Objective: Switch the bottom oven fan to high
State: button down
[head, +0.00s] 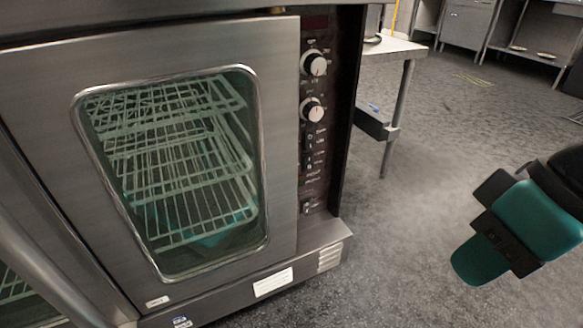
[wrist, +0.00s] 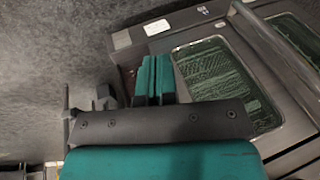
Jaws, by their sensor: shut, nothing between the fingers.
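The steel oven (head: 285,180) fills the left of the head view, its glass-windowed door closed. Its dark control panel (head: 318,185) runs down the right side of the door. On it are an upper knob (head: 315,65), a lower knob (head: 312,109) and small rocker switches (head: 308,140) below them. The labels are too small to read, so I cannot tell which switch is the fan's or its setting. My gripper (head: 480,262), teal and black, is at the lower right, well apart from the panel. In the wrist view its teal fingers (wrist: 155,78) are together and empty, with the oven door (wrist: 215,70) beyond.
A steel table (head: 395,48) with a thin leg stands just right of the panel. A ledge (head: 335,240) sticks out under the oven. Grey floor (head: 420,200) between the oven and my gripper is clear. Steel shelving (head: 525,45) stands at the back.

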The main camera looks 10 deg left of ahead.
jog(key=w+a+f+n+t+y+b, duration=0.6)
jog(key=w+a+f+n+b, duration=0.45)
jog(key=w, duration=0.45)
jog(key=w+d+f+n+t+h+b, duration=0.1)
jog(key=w+f+n+t+b, duration=0.1)
jog(key=w+f+n+t, duration=0.5)
jog(key=w, duration=0.2)
jog(key=shift+w+t+b, duration=0.3)
jog(key=shift+t, duration=0.1)
jog(key=shift+w, duration=0.1)
